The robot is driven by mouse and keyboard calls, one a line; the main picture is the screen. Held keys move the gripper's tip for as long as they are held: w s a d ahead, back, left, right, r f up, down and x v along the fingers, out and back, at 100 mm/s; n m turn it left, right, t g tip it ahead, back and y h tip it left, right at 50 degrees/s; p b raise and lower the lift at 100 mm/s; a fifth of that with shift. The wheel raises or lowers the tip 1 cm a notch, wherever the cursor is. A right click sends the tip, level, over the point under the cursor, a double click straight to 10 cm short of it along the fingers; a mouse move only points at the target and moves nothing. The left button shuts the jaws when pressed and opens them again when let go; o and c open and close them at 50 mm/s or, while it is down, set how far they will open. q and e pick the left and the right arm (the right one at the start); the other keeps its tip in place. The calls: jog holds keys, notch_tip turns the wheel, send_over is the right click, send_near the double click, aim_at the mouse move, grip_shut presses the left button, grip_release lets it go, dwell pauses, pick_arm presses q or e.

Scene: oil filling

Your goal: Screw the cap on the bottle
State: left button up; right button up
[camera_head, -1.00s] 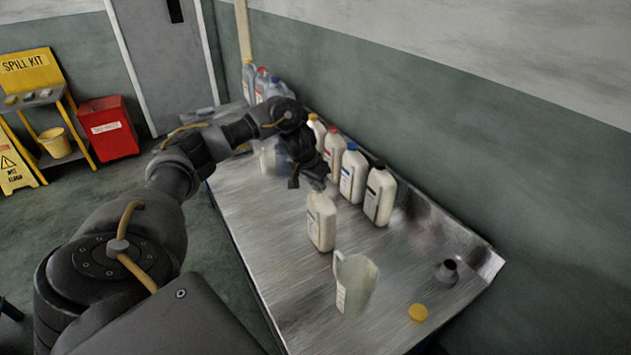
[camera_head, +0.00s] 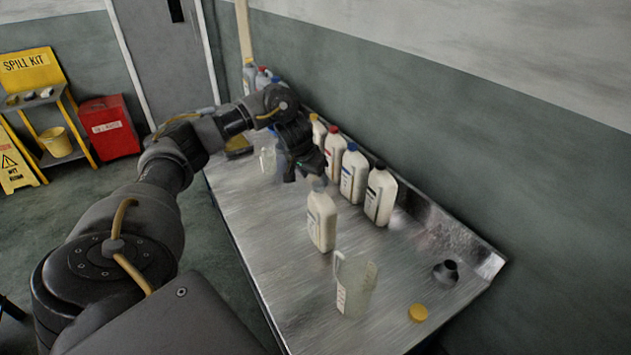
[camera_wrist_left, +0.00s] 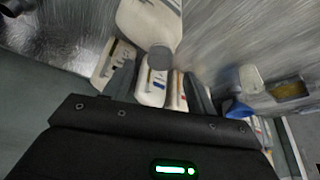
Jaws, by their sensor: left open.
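A white bottle (camera_head: 321,222) stands upright near the middle of the metal bench. Its top is a grey round piece; I cannot tell whether this is a cap or the bare neck. It shows in the left wrist view as a white body (camera_wrist_left: 150,22) with the grey top below it. A yellow cap (camera_head: 418,313) lies on the bench at the front right. My left gripper (camera_head: 306,177) is open and empty, a little beyond and above the bottle's top. Its two fingers (camera_wrist_left: 161,92) show in the wrist view, apart. My right gripper is not in view.
A clear jug (camera_head: 355,285) stands in front of the bottle. A dark funnel (camera_head: 446,272) is at the right. Several capped bottles (camera_head: 353,176) line the wall side behind the gripper. Another clear container (camera_head: 268,160) is partly behind my arm. The front bench edge is clear.

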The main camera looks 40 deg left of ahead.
pick_arm(q)
jog(key=p+v, duration=0.2)
jog(key=v, duration=0.4)
jog(key=shift+s+r, duration=0.25)
jog(key=shift+r, duration=0.1)
